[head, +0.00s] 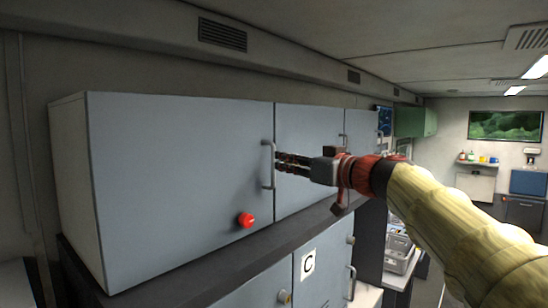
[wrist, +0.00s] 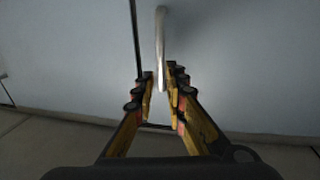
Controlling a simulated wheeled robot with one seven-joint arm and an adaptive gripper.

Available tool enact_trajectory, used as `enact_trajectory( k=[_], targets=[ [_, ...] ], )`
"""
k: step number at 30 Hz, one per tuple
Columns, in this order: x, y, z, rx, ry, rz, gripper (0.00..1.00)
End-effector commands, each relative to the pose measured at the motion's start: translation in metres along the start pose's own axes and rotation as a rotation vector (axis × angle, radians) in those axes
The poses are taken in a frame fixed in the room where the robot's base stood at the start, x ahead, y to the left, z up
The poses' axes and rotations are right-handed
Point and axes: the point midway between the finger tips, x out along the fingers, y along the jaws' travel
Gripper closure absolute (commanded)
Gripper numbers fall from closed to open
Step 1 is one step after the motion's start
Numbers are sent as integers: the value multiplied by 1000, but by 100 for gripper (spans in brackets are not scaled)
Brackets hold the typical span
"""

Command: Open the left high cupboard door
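The left high cupboard door (head: 175,180) is a wide grey-blue panel, closed flush with its cabinet. Its vertical bar handle (head: 268,165) is at the door's right edge. My gripper (head: 280,163) reaches in from the right, its fingertips at the handle. In the wrist view the pale handle (wrist: 160,45) stands upright, its lower end between the fingertips of my gripper (wrist: 161,85). A small gap shows on both sides of the bar, so the fingers look open around it. Contact cannot be made out.
A red round knob (head: 246,220) sits low on the left door. More high cupboard doors (head: 308,155) continue to the right. A dark ledge (head: 210,260) runs below, over lower cupboards marked C (head: 308,264). Open room lies to the right, towards the far wall.

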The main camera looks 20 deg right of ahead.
Motion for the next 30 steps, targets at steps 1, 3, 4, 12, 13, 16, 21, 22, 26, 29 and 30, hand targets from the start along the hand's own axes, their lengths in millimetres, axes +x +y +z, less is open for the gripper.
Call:
enact_trajectory(
  k=[1,3,4,12,13,16,21,22,26,29,30],
  targets=[
    [10,-1,-1,2,-2,-5,87],
    [21,-1,-2,2,-2,-3,87],
    [25,-1,-1,2,-2,-4,87],
    [52,-1,-1,1,-1,-2,87],
    [53,-1,-1,1,-1,-1,87],
    [55,0,0,1,-1,0,87],
    [55,0,0,1,-1,0,87],
    [55,0,0,1,-1,0,87],
    [55,0,0,1,-1,-1,95],
    [55,0,0,1,-1,-1,100],
    [55,0,0,1,-1,-1,100]
  ],
)
